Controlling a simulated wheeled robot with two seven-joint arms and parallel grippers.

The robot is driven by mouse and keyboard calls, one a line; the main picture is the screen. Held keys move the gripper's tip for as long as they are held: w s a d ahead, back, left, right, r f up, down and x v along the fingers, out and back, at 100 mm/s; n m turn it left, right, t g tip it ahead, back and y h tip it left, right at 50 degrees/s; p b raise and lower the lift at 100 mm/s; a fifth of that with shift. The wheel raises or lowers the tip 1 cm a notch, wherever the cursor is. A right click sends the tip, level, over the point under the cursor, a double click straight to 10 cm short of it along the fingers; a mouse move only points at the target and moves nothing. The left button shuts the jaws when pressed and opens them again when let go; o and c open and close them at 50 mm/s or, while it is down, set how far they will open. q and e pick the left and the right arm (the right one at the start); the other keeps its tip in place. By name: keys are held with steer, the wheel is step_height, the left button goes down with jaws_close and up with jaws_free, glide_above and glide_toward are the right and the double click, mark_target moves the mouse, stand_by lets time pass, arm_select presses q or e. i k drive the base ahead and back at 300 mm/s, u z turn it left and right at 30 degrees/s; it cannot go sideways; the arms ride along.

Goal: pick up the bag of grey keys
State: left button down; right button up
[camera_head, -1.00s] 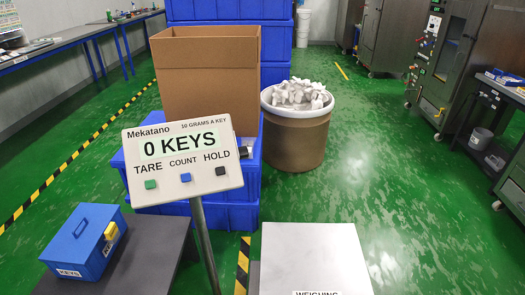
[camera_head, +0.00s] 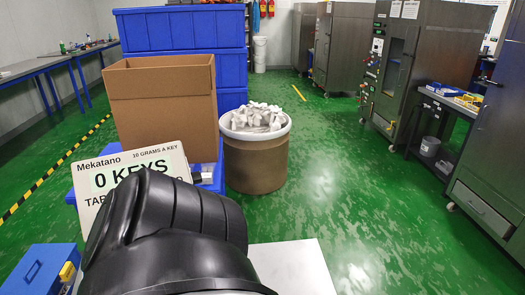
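No bag of grey keys can be made out. A brown drum (camera_head: 255,165) with a white rim stands at the centre, heaped with pale grey-white pieces (camera_head: 258,117). A blue lidded box (camera_head: 38,268) with a yellow latch is at the lower left, cut by the picture's edge. The Mekatano display (camera_head: 130,162) reads 0 KEYS; its lower part is hidden. A black link of my own arm covers the lower middle. Neither of my grippers can be made out.
An open cardboard box (camera_head: 160,110) stands left of the drum, in front of stacked blue crates (camera_head: 190,30). The white weighing plate (camera_head: 300,268) is partly hidden behind my arm. Grey cabinets (camera_head: 425,60) and a dark cart (camera_head: 440,125) line the right. Green floor between is clear.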

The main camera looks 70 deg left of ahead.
mark_target(208, 170)
steer(key=z, duration=0.05)
steer(key=i, duration=3.25)
steer(key=u, duration=3.05)
steer(key=i, duration=3.65)
steer(key=u, duration=2.7)
steer(key=i, duration=1.05)
steer(key=u, duration=0.9)
